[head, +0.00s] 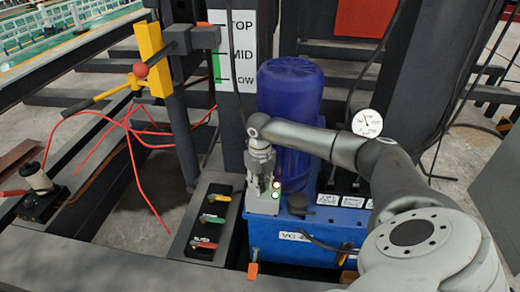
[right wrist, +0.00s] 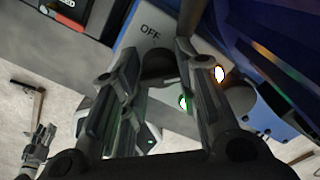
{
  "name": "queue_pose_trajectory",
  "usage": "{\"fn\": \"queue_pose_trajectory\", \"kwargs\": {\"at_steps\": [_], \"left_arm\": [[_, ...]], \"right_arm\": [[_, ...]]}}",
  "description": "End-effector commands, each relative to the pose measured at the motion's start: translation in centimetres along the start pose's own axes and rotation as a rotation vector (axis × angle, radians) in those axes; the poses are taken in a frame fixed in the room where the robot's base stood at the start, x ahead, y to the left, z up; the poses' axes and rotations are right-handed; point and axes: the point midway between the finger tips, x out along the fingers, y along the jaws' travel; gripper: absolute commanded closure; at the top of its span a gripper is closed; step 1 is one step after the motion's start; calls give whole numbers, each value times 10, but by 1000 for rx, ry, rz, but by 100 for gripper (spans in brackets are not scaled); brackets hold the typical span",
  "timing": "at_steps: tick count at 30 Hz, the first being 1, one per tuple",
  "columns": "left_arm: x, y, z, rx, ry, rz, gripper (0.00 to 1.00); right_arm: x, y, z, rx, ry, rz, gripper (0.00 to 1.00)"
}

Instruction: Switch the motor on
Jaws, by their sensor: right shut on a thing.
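The blue motor (head: 290,95) stands upright on a blue base unit. A small grey switch box (head: 262,205) sits at its front left, with a pale yellowish lamp and a green lamp glowing on it. In the right wrist view the box face (right wrist: 150,38) carries the word OFF. My right gripper (head: 260,182) reaches down over the box from the right. In the right wrist view its two fingers (right wrist: 160,80) are shut on a dark rotary knob (right wrist: 158,66). Fingers partly hide the knob, so its setting cannot be told. My left gripper is not seen.
A panel with several coloured levers (head: 208,220) lies left of the box. A TOP/MID/LOW board (head: 240,50) and a yellow post (head: 152,58) with a red-ball lever stand behind. Red cables (head: 135,150) hang at left. A round gauge (head: 367,123) shows right of the motor.

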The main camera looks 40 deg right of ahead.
Motion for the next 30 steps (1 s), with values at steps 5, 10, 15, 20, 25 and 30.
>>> {"fn": "queue_pose_trajectory", "kwargs": {"at_steps": [5, 10, 15, 20, 25, 30], "left_arm": [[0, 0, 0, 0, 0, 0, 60], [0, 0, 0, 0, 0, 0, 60], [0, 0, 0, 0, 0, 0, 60], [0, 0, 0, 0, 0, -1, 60], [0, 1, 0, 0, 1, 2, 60], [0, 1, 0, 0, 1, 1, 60]], "right_arm": [[-1, 0, 2, 3, -5, 1, 94], [-1, 0, 2, 3, -5, 1, 67], [-1, 0, 1, 2, -4, 1, 47], [-1, 0, 1, 1, -2, 1, 47], [-3, 0, 1, 1, -2, 1, 47], [-25, 0, 2, 1, -6, 1, 47]]}}
